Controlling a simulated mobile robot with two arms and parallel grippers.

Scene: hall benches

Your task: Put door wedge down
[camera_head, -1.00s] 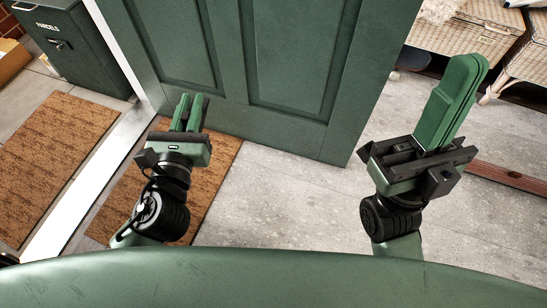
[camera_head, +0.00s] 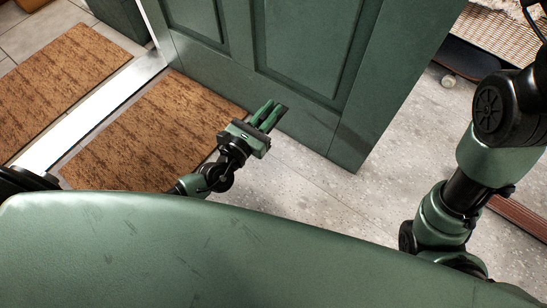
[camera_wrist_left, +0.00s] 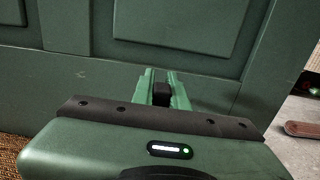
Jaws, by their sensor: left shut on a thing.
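My left gripper (camera_head: 266,115) is low in front of the green door (camera_head: 310,60), near the door's lower edge. It is shut on a small dark thing, which I take to be the door wedge; in the left wrist view the wedge (camera_wrist_left: 161,88) shows as a dark block between the green fingers (camera_wrist_left: 163,92). Most of the wedge is hidden by the fingers. I cannot tell if it touches the floor or the door. My right arm rises at the right of the head view, and its gripper is out of the picture.
A brown doormat (camera_head: 150,135) lies left of my left gripper, with a pale threshold strip (camera_head: 90,108) and a second mat (camera_head: 65,85) beyond. Grey stone floor (camera_head: 300,185) is clear right of the gripper. A wicker piece (camera_head: 500,45) stands at the top right.

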